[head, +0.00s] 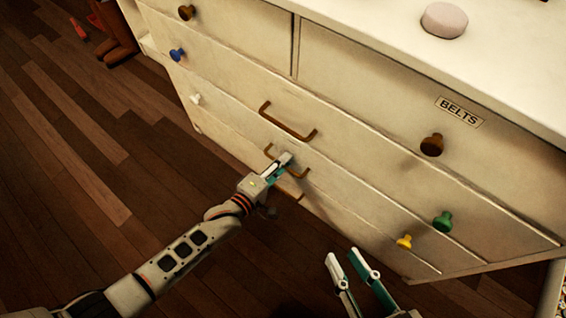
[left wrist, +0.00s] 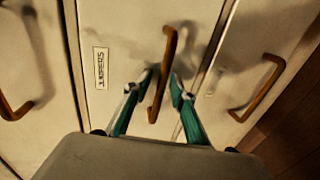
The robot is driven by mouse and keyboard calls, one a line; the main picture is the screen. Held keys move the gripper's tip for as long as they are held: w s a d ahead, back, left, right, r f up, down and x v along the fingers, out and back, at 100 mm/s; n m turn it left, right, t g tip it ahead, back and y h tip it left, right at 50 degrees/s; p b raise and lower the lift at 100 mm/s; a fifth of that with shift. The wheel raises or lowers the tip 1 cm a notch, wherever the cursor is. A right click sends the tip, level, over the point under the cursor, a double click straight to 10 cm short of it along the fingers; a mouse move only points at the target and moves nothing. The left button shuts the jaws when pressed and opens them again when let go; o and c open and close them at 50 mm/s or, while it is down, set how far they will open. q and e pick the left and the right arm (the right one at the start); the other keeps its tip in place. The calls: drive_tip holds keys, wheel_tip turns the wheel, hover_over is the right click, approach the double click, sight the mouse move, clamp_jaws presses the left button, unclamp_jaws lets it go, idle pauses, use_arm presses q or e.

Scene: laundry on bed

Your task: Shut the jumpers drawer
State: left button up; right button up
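The jumpers drawer (left wrist: 115,105) is the middle of three handled drawer fronts in the left wrist view, with a JUMPERS label (left wrist: 101,68). In the head view its front (head: 345,203) looks nearly flush with its neighbours; I cannot tell if a small gap remains. Its brown bar handle (left wrist: 162,80) stands between the fingers of my left gripper (left wrist: 162,78), which look apart, not clamped. In the head view my left gripper (head: 280,165) is at that handle and hides part of it. My right gripper (head: 346,258) is open and empty, in front of the dresser's lower right.
The dresser has other handles above (head: 287,122) and below (head: 290,195). Blue (head: 177,54), white (head: 196,98), green (head: 443,221) and yellow (head: 404,241) knobs stick out. A pinkish round object (head: 444,20) sits on top.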

use_arm(q)
drive_tip(key=shift+r, duration=0.1)
drive_tip(key=shift+s+a, duration=0.2)
drive_tip(key=shift+s, duration=0.1)
drive_tip(key=v, duration=1.1)
drive_tip(key=shift+a+r, duration=0.1)
